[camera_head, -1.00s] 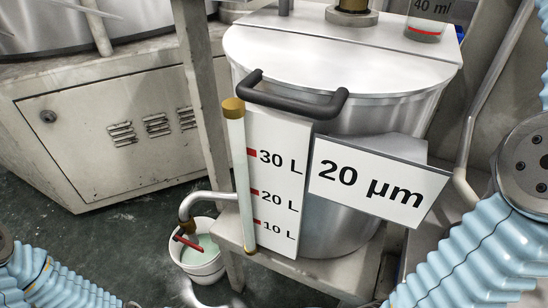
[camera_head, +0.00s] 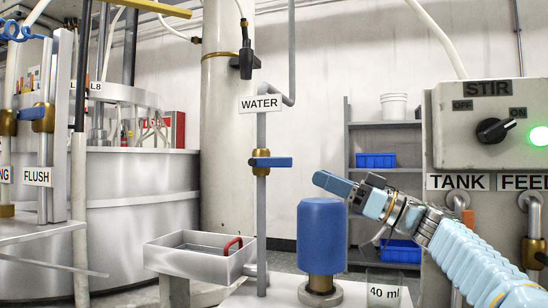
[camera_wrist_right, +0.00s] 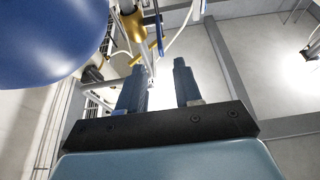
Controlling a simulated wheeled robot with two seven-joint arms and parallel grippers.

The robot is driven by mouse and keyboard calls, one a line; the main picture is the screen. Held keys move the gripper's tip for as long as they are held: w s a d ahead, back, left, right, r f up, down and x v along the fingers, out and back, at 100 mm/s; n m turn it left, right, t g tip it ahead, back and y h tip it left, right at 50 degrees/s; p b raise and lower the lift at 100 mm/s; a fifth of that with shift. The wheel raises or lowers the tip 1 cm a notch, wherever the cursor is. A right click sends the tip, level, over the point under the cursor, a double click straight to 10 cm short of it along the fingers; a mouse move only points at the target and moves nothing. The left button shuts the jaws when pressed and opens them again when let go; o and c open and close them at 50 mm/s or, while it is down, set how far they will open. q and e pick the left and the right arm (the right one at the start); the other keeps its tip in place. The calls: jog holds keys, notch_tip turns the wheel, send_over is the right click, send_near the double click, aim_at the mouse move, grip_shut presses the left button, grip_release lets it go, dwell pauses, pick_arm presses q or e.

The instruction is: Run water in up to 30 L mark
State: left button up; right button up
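The WATER label (camera_head: 261,104) hangs on a grey vertical pipe (camera_head: 262,215). Below it is a brass valve with a blue lever (camera_head: 272,162), which lies level, across the pipe. My right gripper (camera_head: 322,182) is to the right of the lever and a little lower in the picture, apart from it. In the right wrist view its two fingers (camera_wrist_right: 157,82) are spread with nothing between them. Of the tank, only part of its lid (camera_head: 240,298) shows at the bottom; its level scale is out of view. My left gripper is not in view.
A blue cylinder (camera_head: 321,235) stands on the lid beneath my right gripper, with a 40 ml beaker (camera_head: 384,290) beside it. A grey tray (camera_head: 195,262) is left of the pipe. The STIR box (camera_head: 460,118) at right has a lit green lamp.

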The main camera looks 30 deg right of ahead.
aim_at(278, 158)
jog(key=p+x, duration=0.3)
jog(key=x, duration=0.7)
jog(key=shift+w+a+r+p, duration=0.15)
jog(key=shift+a+p, duration=0.05)
jog(key=shift+p, duration=0.1)
jog(key=shift+w+a, duration=0.3)
jog(key=shift+w, duration=0.05)
grip_shut()
jog(key=shift+s+r, duration=0.1)
